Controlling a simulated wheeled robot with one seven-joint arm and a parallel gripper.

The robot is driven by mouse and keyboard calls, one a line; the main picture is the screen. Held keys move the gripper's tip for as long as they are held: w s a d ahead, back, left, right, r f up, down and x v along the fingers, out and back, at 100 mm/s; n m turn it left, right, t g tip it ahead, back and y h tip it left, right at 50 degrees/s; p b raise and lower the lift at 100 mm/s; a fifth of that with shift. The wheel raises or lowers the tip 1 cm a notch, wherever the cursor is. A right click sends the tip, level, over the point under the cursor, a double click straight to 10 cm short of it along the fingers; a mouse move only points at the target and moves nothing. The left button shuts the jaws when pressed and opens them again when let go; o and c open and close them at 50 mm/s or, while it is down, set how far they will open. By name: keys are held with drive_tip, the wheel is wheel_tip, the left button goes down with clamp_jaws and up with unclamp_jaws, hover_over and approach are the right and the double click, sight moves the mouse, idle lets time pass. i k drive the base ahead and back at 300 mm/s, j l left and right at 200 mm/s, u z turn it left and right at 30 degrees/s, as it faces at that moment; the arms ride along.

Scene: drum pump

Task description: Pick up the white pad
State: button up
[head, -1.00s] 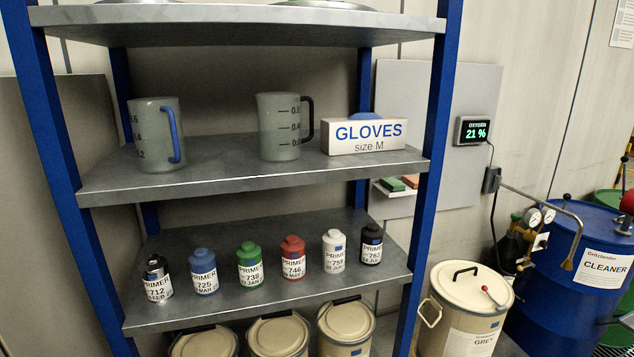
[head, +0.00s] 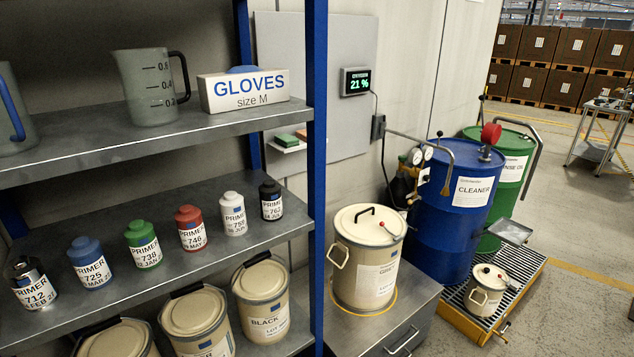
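On the grey wall panel behind the shelf's right post is a small white ledge (head: 292,149). A green pad (head: 284,140) lies on it, with a reddish-brown pad (head: 301,134) beside it. I cannot make out a separate white pad; the white under the green pad looks like the ledge itself, and the post hides part of this area. My gripper is not in view.
A blue-posted rack (head: 318,180) with cups, a glove box (head: 243,91) and primer bottles stands at left. A cream bucket (head: 365,257) stands on a metal cabinet (head: 345,335). Blue (head: 458,220) and green (head: 512,170) drums stand at right. Open floor lies far right.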

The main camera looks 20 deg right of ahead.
sight(514, 285)
drive_tip(key=z, duration=1.6)
